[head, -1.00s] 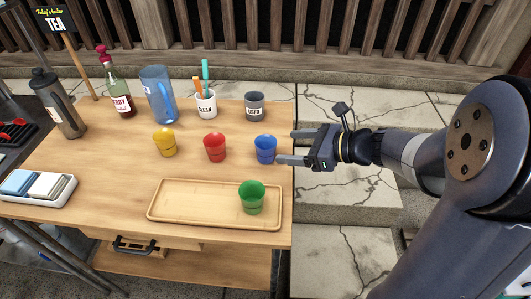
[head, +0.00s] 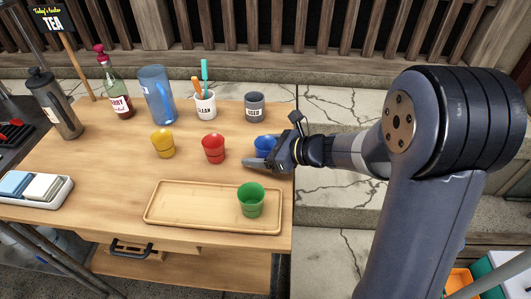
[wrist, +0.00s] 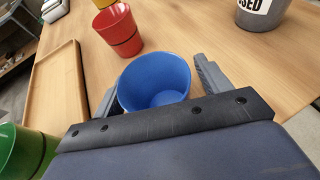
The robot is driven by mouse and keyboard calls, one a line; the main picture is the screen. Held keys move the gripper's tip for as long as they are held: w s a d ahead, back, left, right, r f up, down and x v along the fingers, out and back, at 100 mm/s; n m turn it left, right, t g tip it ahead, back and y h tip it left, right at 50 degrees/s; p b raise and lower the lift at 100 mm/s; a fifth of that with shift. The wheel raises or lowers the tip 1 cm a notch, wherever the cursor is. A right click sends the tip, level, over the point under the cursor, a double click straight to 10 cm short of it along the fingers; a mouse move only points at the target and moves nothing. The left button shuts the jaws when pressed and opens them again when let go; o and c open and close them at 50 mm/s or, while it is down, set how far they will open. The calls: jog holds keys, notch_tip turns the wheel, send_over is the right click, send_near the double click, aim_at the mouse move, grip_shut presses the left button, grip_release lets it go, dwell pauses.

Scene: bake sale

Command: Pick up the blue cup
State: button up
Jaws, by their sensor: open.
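The blue cup (head: 264,144) stands upright near the right edge of the wooden table (head: 100,160). My gripper (head: 262,155) is at the cup and partly hides it in the head view. In the wrist view the blue cup (wrist: 155,82) sits between the two open fingers of my gripper (wrist: 157,90), one finger on each side. I cannot tell whether either finger touches the cup.
A red cup (head: 213,149) and a yellow cup (head: 163,143) stand to the left. A green cup (head: 251,200) stands on a wooden tray (head: 165,215) in front. A grey USED cup (head: 255,108), white CLEAN cup (head: 205,106), blue pitcher (head: 158,97) and bottle (head: 116,93) stand behind.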

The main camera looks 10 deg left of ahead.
jog(key=shift+c, duration=0.2)
jog(key=c, duration=1)
